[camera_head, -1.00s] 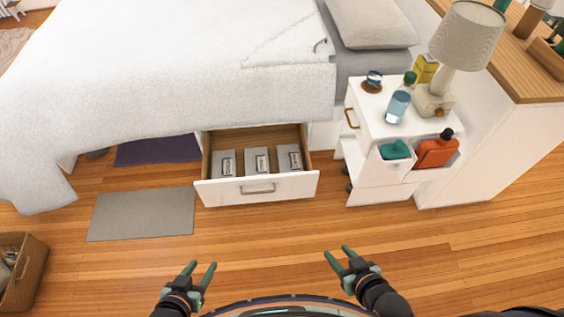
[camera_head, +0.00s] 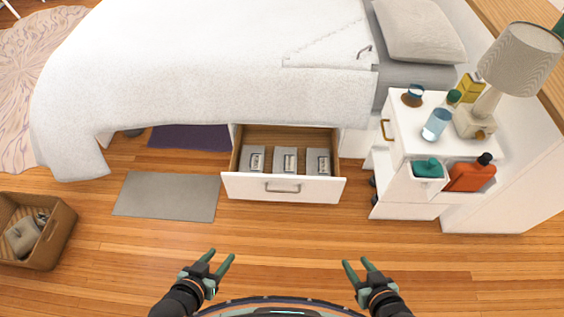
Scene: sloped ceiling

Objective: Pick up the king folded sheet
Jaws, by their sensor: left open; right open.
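Three grey folded bundles with labels lie side by side in the open drawer (camera_head: 284,189) under the bed: a left one (camera_head: 253,160), a middle one (camera_head: 285,161) and a right one (camera_head: 318,162). They look like folded sheets, but the labels are too small to read, so I cannot tell which is the king one. My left gripper (camera_head: 220,263) is open and empty. My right gripper (camera_head: 357,270) is open and empty. Both are at the bottom of the view, on the near side of the drawer and apart from it.
The white bed (camera_head: 215,75) stands behind the drawer. A white nightstand (camera_head: 408,150) with a lamp (camera_head: 520,60) and bottles is on the right. A grey mat (camera_head: 167,196) lies left of the drawer. A wicker basket (camera_head: 62,232) stands at far left. Floor before the drawer is clear.

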